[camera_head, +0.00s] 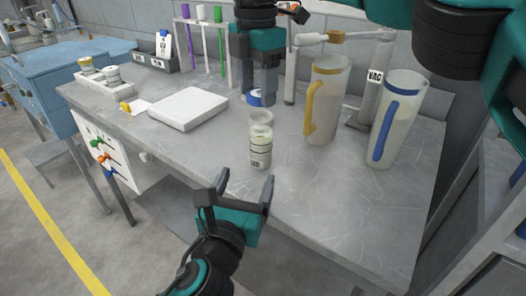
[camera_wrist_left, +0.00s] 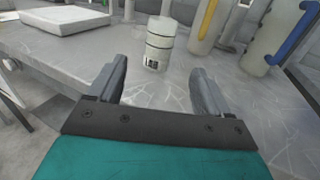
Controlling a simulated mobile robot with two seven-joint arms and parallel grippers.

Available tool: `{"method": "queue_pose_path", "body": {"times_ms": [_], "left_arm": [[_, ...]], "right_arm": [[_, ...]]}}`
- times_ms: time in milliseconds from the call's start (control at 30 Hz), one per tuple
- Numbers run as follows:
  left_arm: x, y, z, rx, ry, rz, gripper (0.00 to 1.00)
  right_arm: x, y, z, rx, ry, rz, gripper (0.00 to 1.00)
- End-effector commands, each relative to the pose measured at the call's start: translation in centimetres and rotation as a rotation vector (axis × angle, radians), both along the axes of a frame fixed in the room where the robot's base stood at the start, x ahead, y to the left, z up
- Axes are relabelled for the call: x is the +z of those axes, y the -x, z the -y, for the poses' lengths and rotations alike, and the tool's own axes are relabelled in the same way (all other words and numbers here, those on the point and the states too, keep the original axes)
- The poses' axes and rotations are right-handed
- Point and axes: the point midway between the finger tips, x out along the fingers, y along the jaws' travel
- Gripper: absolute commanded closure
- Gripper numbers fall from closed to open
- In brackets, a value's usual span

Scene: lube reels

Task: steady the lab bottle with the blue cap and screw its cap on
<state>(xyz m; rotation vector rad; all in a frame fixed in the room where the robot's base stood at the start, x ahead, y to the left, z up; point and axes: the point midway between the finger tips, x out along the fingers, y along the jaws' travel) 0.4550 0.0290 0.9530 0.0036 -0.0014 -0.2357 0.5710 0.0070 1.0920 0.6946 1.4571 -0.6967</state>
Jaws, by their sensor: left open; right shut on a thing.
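The lab bottle (camera_head: 260,150), pale with dark bands and a barcode label, stands upright and open-topped near the table's front edge. It also shows in the left wrist view (camera_wrist_left: 157,46), just beyond the fingertips. The blue cap (camera_head: 256,98) is in my right gripper (camera_head: 262,92), which points down and is shut on it. In the head view the cap is above the bottle's mouth and apart from it; its exact height is unclear. My left gripper (camera_head: 246,182) is open and empty in front of the bottle, its fingers apart and not touching it.
A jug with a yellow handle (camera_head: 326,100) and a jug with a blue handle (camera_head: 398,118) stand to the right. A white flat box (camera_head: 188,107) lies to the left. The grey tabletop (camera_head: 310,195) is clear right of the bottle.

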Motion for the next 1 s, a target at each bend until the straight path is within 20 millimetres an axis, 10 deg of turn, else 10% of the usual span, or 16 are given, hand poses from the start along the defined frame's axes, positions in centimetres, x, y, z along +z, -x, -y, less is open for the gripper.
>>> {"method": "queue_pose_path", "body": {"times_ms": [367,1000], "left_arm": [[0.0,-1.0,0.2,0.001,0.002,0.0,0.21],[0.0,-10.9,2.6,0.001,0.003,-0.001,0.21]], "right_arm": [[0.0,0.0,0.0,0.001,0.0,0.0,0.69],[0.0,0.0,0.0,0.001,0.0,0.0,0.69]]}}
